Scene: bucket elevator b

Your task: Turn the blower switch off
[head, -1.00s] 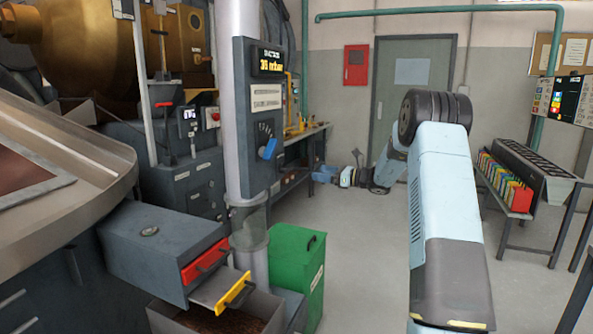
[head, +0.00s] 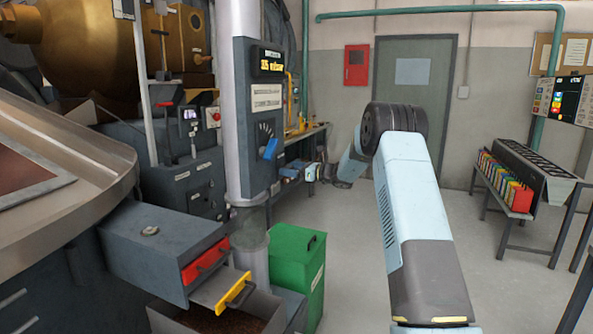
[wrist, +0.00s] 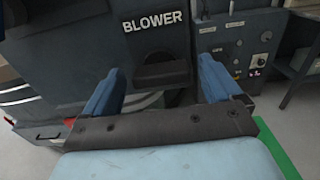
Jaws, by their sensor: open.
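The blower switch (wrist: 160,70) is a dark, wide knob under the white BLOWER label (wrist: 156,22) on a dark grey panel in the wrist view. Its bar appears to lie crosswise. My gripper (wrist: 158,66) is open. Its two blue fingers point at the panel, one on either side of the switch, with space between each finger and the knob. No contact shows. In the head view my gripper (head: 288,172) is small and far off, to the right of the grey column panel; I cannot make out the switch there.
A column panel (head: 263,105) with a pressure display and blue lever stands left of my arm. A workbench (head: 305,135) is behind my gripper. The floor on the right is clear up to a rack (head: 525,170).

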